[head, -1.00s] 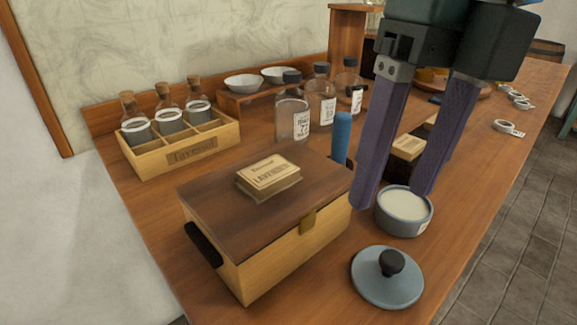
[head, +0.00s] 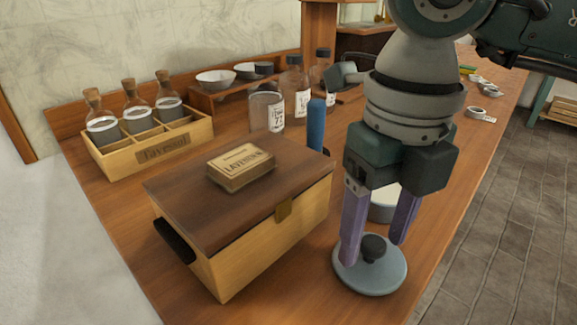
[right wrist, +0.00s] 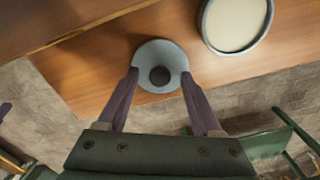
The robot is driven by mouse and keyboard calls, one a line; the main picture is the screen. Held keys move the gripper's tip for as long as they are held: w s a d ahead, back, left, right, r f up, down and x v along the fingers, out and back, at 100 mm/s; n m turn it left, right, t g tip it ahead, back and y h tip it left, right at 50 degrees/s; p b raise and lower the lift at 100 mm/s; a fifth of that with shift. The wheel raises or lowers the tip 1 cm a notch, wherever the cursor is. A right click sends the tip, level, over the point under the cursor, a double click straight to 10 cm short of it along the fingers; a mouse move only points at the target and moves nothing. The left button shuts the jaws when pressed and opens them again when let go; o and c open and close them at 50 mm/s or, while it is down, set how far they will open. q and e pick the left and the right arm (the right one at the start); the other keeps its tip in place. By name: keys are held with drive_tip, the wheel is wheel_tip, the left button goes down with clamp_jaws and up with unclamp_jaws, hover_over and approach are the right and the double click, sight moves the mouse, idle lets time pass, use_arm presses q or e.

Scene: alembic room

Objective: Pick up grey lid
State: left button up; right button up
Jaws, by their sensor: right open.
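The grey lid (head: 368,274) is a round disc with a dark knob (head: 373,247) on top, lying near the table's front edge. It also shows in the right wrist view (right wrist: 160,51). My right gripper (head: 374,252) is open, pointing down over the lid, with its purple fingers on either side of the knob and apart from it. In the right wrist view the fingertips (right wrist: 160,75) overlap the lid's near rim. I cannot tell how far above the lid they are. My left gripper is not in view.
A grey bowl with pale content (head: 383,205) stands just behind the lid, partly hidden by my gripper. Bottles (head: 294,88) stand behind.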

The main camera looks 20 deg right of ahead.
clamp_jaws()
idle(0.5)
drive_tip(key=shift+r, duration=0.15)
